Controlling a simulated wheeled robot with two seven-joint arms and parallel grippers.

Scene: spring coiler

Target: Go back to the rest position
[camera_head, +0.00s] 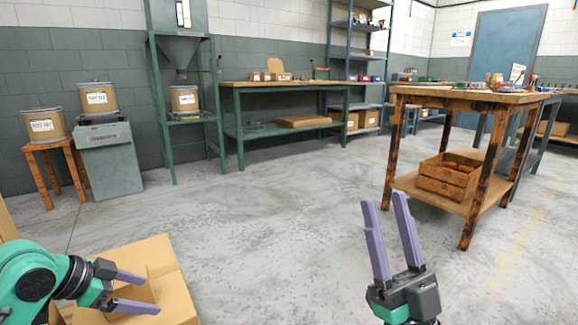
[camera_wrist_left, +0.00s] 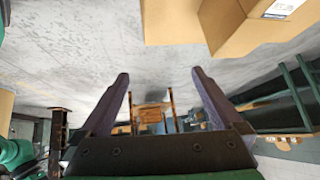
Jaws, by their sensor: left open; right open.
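My left gripper (camera_head: 140,291) is at the lower left of the head view, its purple fingers apart and empty, in front of a cardboard box (camera_head: 165,262). Its two fingers also show in the left wrist view (camera_wrist_left: 160,80), spread with nothing between them. My right gripper (camera_head: 386,205) is at the lower right of the head view, fingers pointing up, apart and empty, over open floor.
A wooden workbench (camera_head: 460,97) with a wooden crate (camera_head: 447,176) on its lower shelf stands at the right. A green-framed bench (camera_head: 285,84) and a hopper stand (camera_head: 180,60) line the back wall. Labelled drums (camera_head: 45,125) are at the left. The middle floor is clear.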

